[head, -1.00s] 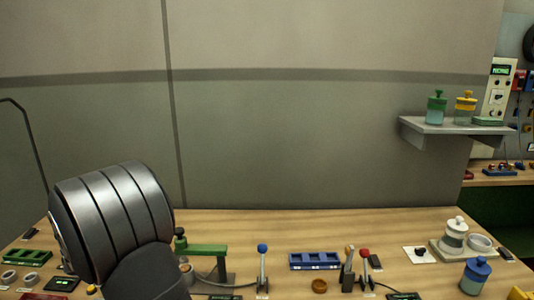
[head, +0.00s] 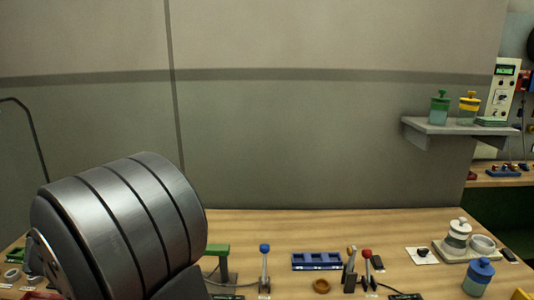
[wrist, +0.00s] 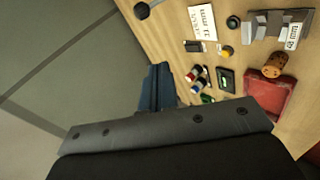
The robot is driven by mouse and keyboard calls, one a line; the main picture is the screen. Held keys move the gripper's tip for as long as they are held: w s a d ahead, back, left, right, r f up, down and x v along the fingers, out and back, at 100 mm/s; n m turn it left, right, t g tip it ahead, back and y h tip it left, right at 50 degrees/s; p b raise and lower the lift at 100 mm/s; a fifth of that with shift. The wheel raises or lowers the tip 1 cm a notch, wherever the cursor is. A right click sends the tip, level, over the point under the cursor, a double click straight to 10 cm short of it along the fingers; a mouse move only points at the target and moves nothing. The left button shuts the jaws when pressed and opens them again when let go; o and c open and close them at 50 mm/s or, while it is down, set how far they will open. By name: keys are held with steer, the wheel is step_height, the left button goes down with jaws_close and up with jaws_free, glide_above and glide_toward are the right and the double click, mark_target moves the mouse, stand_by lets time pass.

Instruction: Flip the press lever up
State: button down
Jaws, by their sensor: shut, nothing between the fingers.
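Two upright levers stand on the bench in the head view, one with a blue knob (head: 264,250) and one with a red knob (head: 366,254). I cannot tell for certain which is the press lever. The blue-knobbed one stands just right of a green press-like frame (head: 217,250), which my arm mostly hides. My gripper (wrist: 158,68) shows in the wrist view as narrow dark-blue fingers, shut and empty, apart from the small bench items. In the head view it is hidden. Neither lever is clearly seen in the wrist view.
A blue tray (head: 317,268) and a brown cork-coloured piece (head: 321,286) lie between the levers. A blue-lidded jar (head: 479,276) stands at right. A wall shelf (head: 455,128) holds more jars. In the wrist view, a cork (wrist: 275,65) is by a red block (wrist: 271,96).

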steer(key=shift+w+d+f, duration=0.1)
steer(key=c, duration=1.3)
jaws_free()
steer(key=shift+o, duration=1)
steer(key=shift+w+d, duration=0.1)
steer(key=w+d+r+m+g+y, duration=0.35)
steer(key=w+d+g, duration=0.45)
steer(key=w, duration=0.5)
steer(key=shift+m+h, duration=0.25)
steer(key=x, duration=1.7)
steer(key=shift+s+a, duration=0.1)
steer(key=shift+s, duration=0.05)
